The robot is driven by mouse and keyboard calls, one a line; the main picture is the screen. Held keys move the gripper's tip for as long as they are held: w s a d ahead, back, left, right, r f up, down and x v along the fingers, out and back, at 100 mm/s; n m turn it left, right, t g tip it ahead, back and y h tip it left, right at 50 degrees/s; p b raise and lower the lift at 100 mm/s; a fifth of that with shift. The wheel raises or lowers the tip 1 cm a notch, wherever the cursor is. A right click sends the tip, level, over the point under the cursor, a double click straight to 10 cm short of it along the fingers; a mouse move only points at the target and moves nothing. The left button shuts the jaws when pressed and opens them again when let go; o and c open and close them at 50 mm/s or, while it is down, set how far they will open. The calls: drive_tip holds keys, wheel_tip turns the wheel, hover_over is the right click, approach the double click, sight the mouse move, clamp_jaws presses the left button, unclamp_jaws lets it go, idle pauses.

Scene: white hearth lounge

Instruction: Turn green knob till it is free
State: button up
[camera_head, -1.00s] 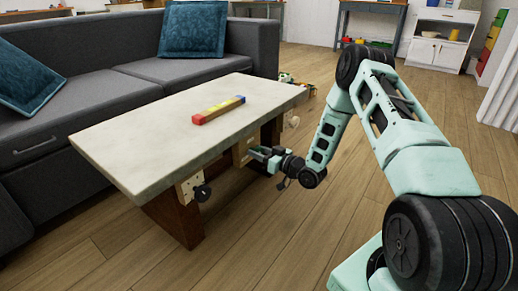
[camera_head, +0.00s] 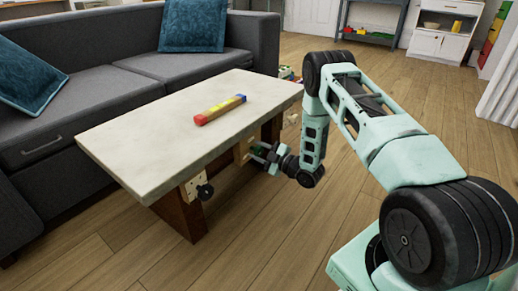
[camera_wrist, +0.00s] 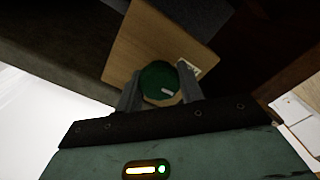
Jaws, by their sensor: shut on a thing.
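The green knob (camera_wrist: 158,80) sits in front of a square wooden plate (camera_wrist: 150,48) in the wrist view. A small white mark shows on its face. My gripper (camera_wrist: 160,92) is shut on the green knob, one finger on each side. In the head view, my gripper (camera_head: 259,154) is at the long side of the table, below the top, with a bit of green between its fingers. The wooden plate there is partly hidden by the gripper. Whether the knob is loose from the plate cannot be told.
A pale-topped table (camera_head: 150,150) overhangs the plate. A black knob (camera_head: 205,191) on another plate is at the near end, and a pale knob (camera_head: 292,118) at the far end. A coloured bar (camera_head: 220,109) lies on top. A grey sofa (camera_head: 110,95) stands behind; wooden floor (camera_head: 290,235) is clear.

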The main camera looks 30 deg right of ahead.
drive_tip(key=n+p, duration=0.2)
drive_tip(key=n, duration=0.3)
drive_tip(key=shift+s+f+n, duration=0.1)
drive_tip(key=shift+f+n, duration=0.05)
drive_tip(key=shift+n, duration=0.25)
idle(0.4)
drive_tip(key=o, duration=1)
drive_tip(key=shift+p+v, duration=3.45)
drive_tip(key=shift+v, duration=5.25)
